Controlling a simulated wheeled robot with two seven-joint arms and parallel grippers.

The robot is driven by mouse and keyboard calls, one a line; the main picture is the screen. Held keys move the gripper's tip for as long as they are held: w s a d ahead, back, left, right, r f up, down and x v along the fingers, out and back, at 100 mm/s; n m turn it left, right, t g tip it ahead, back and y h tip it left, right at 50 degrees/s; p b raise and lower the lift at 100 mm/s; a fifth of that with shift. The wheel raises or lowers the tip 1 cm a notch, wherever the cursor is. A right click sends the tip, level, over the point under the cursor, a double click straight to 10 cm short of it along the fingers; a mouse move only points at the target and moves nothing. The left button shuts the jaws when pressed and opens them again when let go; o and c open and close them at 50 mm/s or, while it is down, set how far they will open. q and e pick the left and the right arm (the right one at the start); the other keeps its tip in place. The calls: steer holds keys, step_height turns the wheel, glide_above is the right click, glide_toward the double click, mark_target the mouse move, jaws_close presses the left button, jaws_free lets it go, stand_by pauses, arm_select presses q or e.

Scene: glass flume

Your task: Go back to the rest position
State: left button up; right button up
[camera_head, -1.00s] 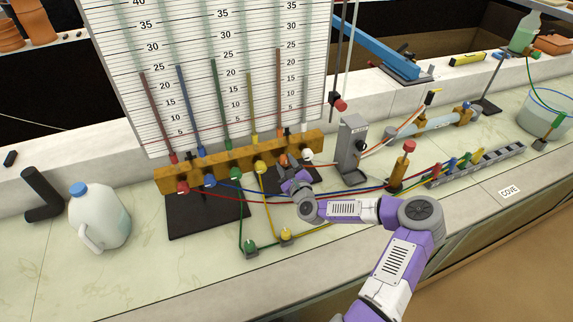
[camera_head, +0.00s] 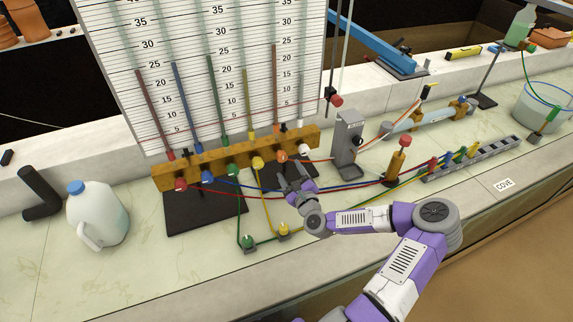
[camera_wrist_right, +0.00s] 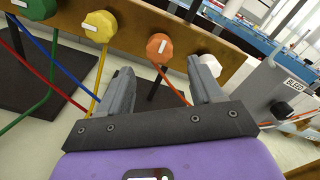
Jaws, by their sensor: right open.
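My right gripper (camera_head: 290,180) is in front of the wooden manifold bar (camera_head: 222,160), near its orange knob (camera_head: 282,156). In the right wrist view the gripper (camera_wrist_right: 163,85) is open, with nothing between its two fingers. The orange knob (camera_wrist_right: 160,47) shows beyond the gap between the fingers, apart from them. A white knob (camera_wrist_right: 205,65) shows behind the right finger, and a yellow knob (camera_wrist_right: 100,27) is to the upper left. My left gripper is not in view.
Coloured tubes run across the counter below my right arm. A grey bleed box (camera_head: 348,145) stands right of the gripper, and a red-topped brass post (camera_head: 398,160) is farther right. A white jug (camera_head: 96,213) stands at left. The front counter strip is clear.

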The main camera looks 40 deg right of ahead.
steer(key=shift+s+a, duration=0.2)
steer(key=shift+s, duration=0.3)
